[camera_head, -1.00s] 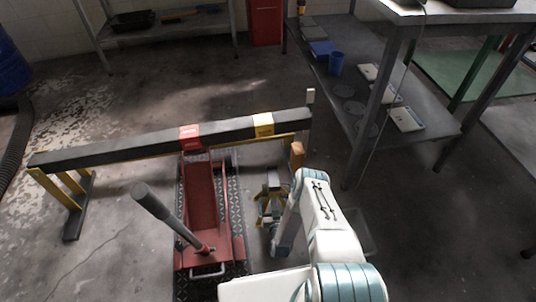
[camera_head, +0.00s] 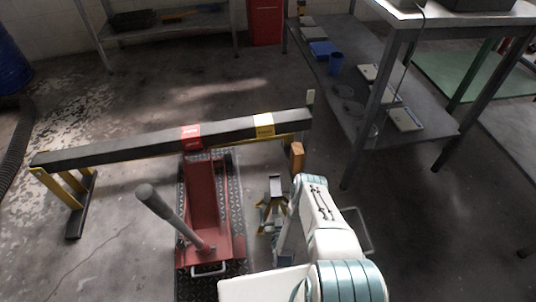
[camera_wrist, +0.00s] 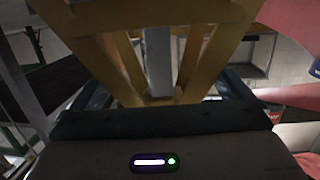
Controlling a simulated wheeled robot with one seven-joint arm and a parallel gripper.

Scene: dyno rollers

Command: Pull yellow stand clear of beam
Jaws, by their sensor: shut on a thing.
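The yellow stand (camera_head: 275,186) stands on the floor just in front of the right part of the dark beam (camera_head: 110,153), beside the red jack. Its grey top post shows above its splayed yellow legs, apart from the beam in the picture. My gripper (camera_head: 268,226) is low at the stand, partly hidden by my arm. In the wrist view, the stand's yellow legs (camera_wrist: 205,55) and grey centre post fill the space ahead of my gripper (camera_wrist: 160,98). The dark fingers are on either side of the stand's lower part, shut on it.
The red floor jack (camera_head: 202,195), with its raised handle (camera_head: 165,212), is close left of the stand. A yellow-legged support (camera_head: 68,187) is under the beam's left end. A metal shelf table (camera_head: 385,100) stands right. A grey tray (camera_head: 357,232) lies right of my arm.

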